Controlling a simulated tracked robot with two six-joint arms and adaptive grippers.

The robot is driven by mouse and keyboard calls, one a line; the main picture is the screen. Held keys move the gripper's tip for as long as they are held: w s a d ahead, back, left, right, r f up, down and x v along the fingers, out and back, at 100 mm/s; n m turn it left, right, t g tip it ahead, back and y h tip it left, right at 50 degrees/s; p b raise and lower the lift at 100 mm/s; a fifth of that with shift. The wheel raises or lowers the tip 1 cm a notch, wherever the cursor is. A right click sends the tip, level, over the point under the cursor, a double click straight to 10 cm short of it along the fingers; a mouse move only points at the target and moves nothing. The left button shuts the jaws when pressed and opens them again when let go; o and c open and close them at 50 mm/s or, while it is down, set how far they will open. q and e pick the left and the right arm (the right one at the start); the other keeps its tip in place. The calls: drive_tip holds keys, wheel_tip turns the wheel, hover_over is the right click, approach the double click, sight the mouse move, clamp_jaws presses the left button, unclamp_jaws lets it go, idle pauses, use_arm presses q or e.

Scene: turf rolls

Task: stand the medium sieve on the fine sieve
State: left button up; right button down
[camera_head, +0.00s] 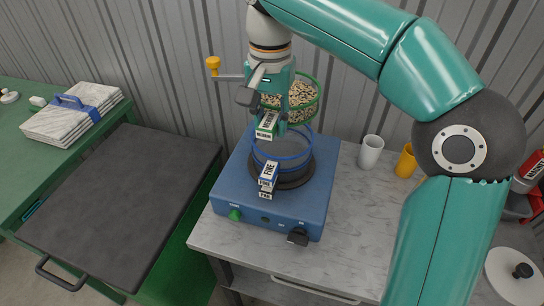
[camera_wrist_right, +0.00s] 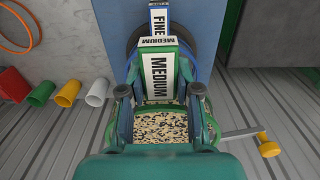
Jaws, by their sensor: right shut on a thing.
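My right gripper (camera_head: 282,124) is shut on the medium sieve's tab, labelled MEDIUM (camera_wrist_right: 158,75). The medium sieve (camera_head: 318,105) has a green rim and holds speckled grain, which also shows in the wrist view (camera_wrist_right: 160,127). It hangs in the air, above and slightly behind the fine sieve in the head view; the exact gap is hard to tell. The fine sieve (camera_head: 283,163) has a blue rim and a FINE label. It stands on the blue shaker base (camera_head: 235,185), with a PAN label just below its own. My left gripper is out of view.
White (camera_head: 370,152) and yellow (camera_head: 405,162) cups stand right of the shaker. A rod with a yellow knob (camera_head: 212,63) sticks out behind it.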

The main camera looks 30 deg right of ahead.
wheel_tip(320, 180, down, 8)
drive_tip(key=shift+f+b, duration=0.2)
drive_tip(key=shift+b, duration=0.25)
drive_tip(key=c, duration=0.8)
unclamp_jaws()
drive_tip(key=shift+a, duration=0.1)
wheel_tip(320, 180, up, 12)
drive_tip(key=shift+r+p, duration=0.1)
drive_tip(key=shift+p, duration=1)
